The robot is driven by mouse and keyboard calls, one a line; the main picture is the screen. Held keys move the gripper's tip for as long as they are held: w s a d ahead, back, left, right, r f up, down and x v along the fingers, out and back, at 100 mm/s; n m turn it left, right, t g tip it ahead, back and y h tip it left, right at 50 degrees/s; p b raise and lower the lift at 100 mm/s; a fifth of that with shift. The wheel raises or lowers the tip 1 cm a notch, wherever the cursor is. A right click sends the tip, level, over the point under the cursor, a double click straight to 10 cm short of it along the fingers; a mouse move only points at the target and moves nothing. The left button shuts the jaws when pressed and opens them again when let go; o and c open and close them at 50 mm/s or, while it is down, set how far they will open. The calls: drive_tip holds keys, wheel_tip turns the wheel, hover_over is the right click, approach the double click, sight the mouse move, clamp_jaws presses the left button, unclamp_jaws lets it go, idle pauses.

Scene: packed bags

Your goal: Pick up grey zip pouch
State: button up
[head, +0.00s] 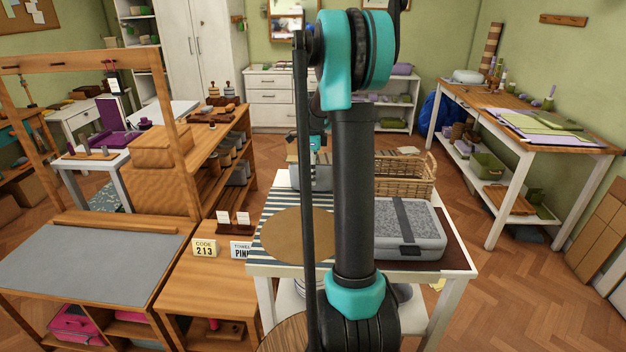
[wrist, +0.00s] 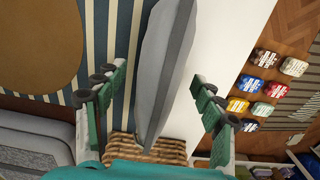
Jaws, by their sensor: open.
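The grey zip pouch (wrist: 168,60) is a slim, light-grey shape with a darker edge, seen nearly edge-on in the wrist view. My gripper (wrist: 157,100) is open, with one finger on each side of the pouch and visible gaps between. In the head view, my gripper (head: 319,172) is low over the back of the white table, mostly behind my arm. A grey shape (head: 297,178) beside it there is probably the pouch, partly hidden.
A grey case with a dark strap (head: 402,228) lies on the table's right. A wicker basket (head: 405,172) stands at the back. A round brown mat (head: 285,235) lies on a striped cloth (head: 262,215). Several coloured packets (wrist: 262,88) sit lower, right of the table edge.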

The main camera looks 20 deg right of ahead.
drive_tip(key=shift+f, duration=0.45)
clamp_jaws()
